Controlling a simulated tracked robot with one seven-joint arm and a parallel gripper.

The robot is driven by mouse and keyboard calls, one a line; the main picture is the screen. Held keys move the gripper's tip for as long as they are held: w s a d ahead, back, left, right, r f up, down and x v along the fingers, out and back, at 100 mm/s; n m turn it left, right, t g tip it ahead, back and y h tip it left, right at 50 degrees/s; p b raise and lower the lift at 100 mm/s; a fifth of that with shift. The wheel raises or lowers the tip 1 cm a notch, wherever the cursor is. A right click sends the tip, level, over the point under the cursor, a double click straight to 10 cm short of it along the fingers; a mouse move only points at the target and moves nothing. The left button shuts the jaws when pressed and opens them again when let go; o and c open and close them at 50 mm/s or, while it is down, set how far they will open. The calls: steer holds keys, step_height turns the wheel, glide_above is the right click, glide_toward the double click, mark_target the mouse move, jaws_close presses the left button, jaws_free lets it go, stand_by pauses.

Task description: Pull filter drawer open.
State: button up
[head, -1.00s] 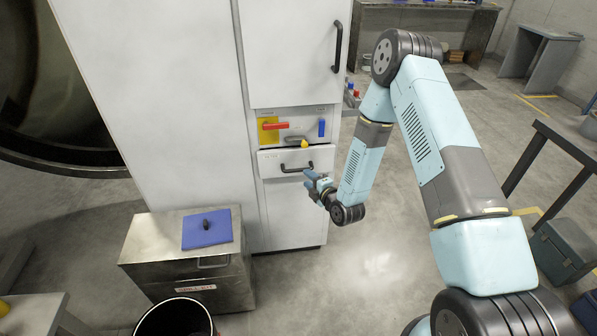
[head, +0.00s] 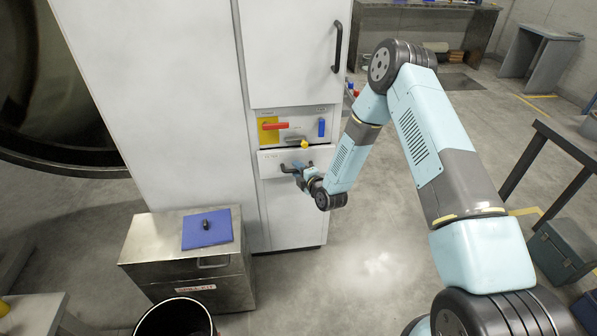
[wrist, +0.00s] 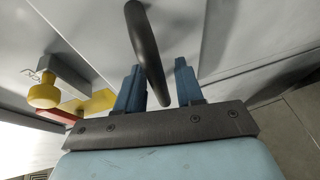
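The filter drawer (head: 270,164) is a pale front with a black bar handle (wrist: 146,50), low on the white cabinet. It appears closed. My gripper (head: 298,168) is at the handle in the head view. In the wrist view, my gripper (wrist: 160,88) has its two blue fingers apart, with the dark handle passing between them. A gap shows between the handle and the right finger; the handle overlaps the left finger in the picture, and I cannot tell whether they touch. The head view partly hides the handle behind the fingers.
Above the drawer is a panel with a red lever (head: 275,126), a blue handle (head: 321,127) and a yellow knob (head: 305,144). A metal chest (head: 175,255) with a blue pad (head: 207,229) stands at lower left, beside a black bin (head: 175,318).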

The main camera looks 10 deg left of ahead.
jaws_close()
steer(key=shift+s+f, duration=0.1)
stand_by(0.3)
